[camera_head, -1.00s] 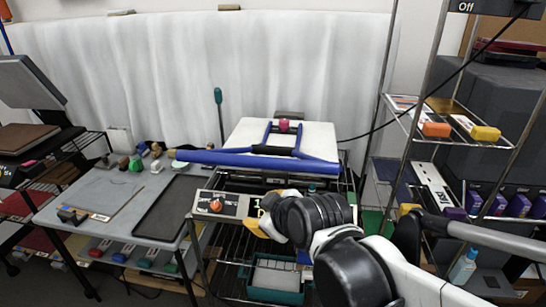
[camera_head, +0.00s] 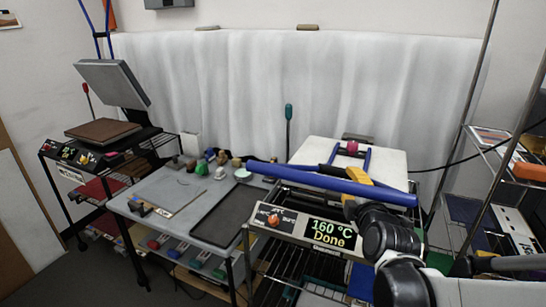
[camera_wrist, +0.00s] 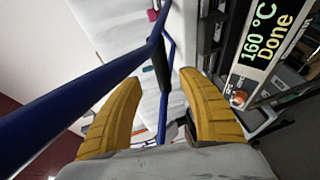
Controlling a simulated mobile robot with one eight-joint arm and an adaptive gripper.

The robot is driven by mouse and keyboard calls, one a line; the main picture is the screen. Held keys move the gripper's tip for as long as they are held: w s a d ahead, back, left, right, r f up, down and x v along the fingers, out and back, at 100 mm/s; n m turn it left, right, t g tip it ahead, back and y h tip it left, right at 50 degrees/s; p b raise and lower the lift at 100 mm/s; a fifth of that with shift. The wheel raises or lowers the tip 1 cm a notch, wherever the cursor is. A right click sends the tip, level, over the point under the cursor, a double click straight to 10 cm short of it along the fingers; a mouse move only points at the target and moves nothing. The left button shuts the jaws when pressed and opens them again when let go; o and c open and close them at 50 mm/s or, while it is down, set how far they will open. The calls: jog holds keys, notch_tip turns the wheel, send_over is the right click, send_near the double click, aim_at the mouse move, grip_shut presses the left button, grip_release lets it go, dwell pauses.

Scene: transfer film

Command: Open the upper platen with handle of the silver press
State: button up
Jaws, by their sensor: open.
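The press (camera_head: 300,222) at right has a silver front panel reading "160 °C Done". Its upper platen (camera_head: 390,158) is a pale flat slab lying down over the press. A blue handle frame (camera_head: 310,178) with a long front bar crosses above it. The wrist view shows the blue bar (camera_wrist: 85,95) large at left and a thinner blue tube with a black sleeve (camera_wrist: 161,62). My gripper (camera_head: 345,175) has yellow fingers, spread open at the handle. In the wrist view the thin tube runs between my fingers (camera_wrist: 157,98); whether they touch it is unclear.
A second press (camera_head: 112,82) at far left stands with its grey platen raised. A grey table (camera_head: 165,190) between them holds a black tray (camera_head: 230,215) and small stamps or bottles. A wire shelf (camera_head: 500,150) stands at right. A white curtain (camera_head: 230,90) hangs behind.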

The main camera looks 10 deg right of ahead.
aim_at(344, 175)
jog(key=b+x, duration=0.2)
jog(key=x, duration=0.7)
jog(key=shift+w+f+b, duration=0.1)
jog(key=shift+b, duration=0.25)
grip_shut()
